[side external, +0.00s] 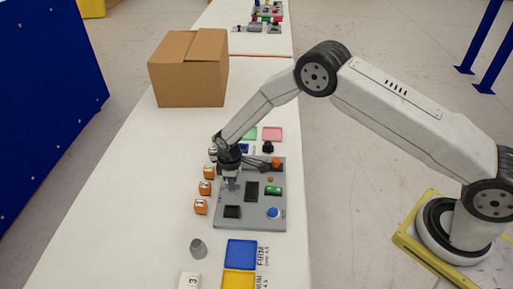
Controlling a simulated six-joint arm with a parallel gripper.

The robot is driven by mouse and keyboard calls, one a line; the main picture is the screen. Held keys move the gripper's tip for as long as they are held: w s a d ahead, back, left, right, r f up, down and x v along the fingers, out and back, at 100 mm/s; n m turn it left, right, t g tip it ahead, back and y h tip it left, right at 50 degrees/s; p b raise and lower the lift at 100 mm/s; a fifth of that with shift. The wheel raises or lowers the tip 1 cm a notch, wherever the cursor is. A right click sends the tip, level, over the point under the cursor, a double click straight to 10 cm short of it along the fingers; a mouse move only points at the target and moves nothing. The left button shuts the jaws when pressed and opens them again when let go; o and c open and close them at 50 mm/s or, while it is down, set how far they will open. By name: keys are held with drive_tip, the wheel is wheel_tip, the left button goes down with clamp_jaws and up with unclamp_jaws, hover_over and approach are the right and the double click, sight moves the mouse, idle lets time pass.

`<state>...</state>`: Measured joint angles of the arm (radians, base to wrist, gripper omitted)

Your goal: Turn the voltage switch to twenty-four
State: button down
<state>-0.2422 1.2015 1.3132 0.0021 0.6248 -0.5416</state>
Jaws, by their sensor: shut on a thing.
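My gripper (229,184) points down at the panel's upper left part. Its jaws are shut on a small part there, which I take to be the voltage switch. The fingers hide most of it, so its setting and markings cannot be read.
Several small orange blocks (201,206) stand left of the panel. A grey cylinder (198,248), a blue tray (241,254) and a yellow tray (239,283) are in front. Green (249,133) and pink (272,134) trays and a cardboard box (190,82) are behind. The table's left side is clear.

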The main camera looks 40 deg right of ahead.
drive_tip(key=shift+m, duration=0.4)
drive_tip(key=m, duration=1.1)
idle(0.4)
drive_tip(key=c, duration=0.7)
unclamp_jaws()
drive_tip(key=shift+r, duration=0.2)
